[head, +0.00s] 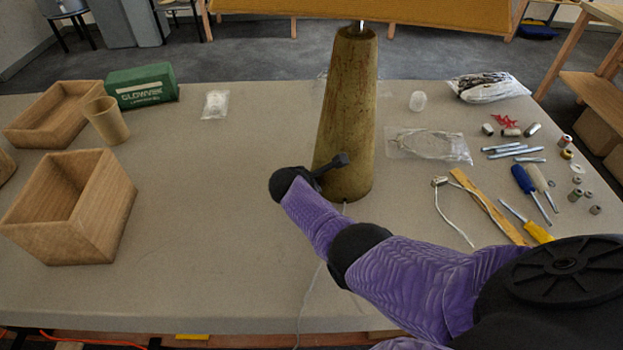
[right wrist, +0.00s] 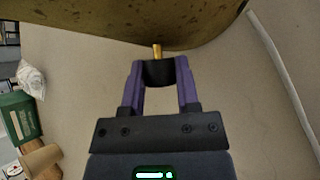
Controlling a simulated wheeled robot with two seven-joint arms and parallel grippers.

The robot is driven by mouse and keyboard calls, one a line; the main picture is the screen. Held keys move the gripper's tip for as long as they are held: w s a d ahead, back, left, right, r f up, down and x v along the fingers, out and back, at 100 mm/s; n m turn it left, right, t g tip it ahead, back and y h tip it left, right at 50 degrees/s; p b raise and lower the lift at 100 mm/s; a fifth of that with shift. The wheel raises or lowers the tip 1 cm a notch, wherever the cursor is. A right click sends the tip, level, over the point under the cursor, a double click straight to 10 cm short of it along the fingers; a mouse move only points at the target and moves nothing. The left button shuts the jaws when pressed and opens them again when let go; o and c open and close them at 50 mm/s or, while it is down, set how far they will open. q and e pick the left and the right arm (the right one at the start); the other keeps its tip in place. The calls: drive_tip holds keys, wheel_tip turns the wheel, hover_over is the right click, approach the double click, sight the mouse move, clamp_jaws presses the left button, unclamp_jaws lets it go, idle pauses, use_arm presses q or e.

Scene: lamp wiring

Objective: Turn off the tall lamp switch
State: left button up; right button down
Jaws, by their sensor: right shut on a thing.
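The tall lamp has a tapered, greenish-brown body (head: 347,110) standing upright at the middle of the table; its top is cut off in the head view. In the right wrist view the lower lamp body (right wrist: 120,22) fills the top edge. A black switch knob (right wrist: 159,73) on a brass stem (right wrist: 157,51) sticks out from the lamp. My right gripper (head: 338,165) is at the lamp's lower front. In the right wrist view its two purple fingers (right wrist: 159,78) are shut on the knob's sides. My left gripper is not in view.
Wooden boxes (head: 35,232), a cup (head: 106,120) and a green box (head: 141,86) stand at the left. Bagged parts (head: 430,145), screwdrivers (head: 524,182) and small hardware lie at the right. A white cord (right wrist: 284,75) runs beside the lamp. The table's left middle is clear.

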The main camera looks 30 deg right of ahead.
drive_tip(key=shift+w+f+n+g+b, duration=0.15)
drive_tip(key=shift+n+g+b, duration=0.15)
drive_tip(key=shift+g+b, duration=0.35)
drive_tip(key=shift+n+g+b, duration=0.3)
drive_tip(key=shift+g+b, duration=0.55)
drive_tip(key=shift+b, duration=0.3)
drive_tip(key=shift+r+n+g+b, duration=0.2)
drive_tip(key=shift+n+g+b, duration=0.1)
drive_tip(key=shift+g+b, duration=0.45)
drive_tip(key=shift+c, duration=1.7)
unclamp_jaws()
drive_tip(key=p+v, duration=0.7)
drive_tip(key=v, duration=0.3)
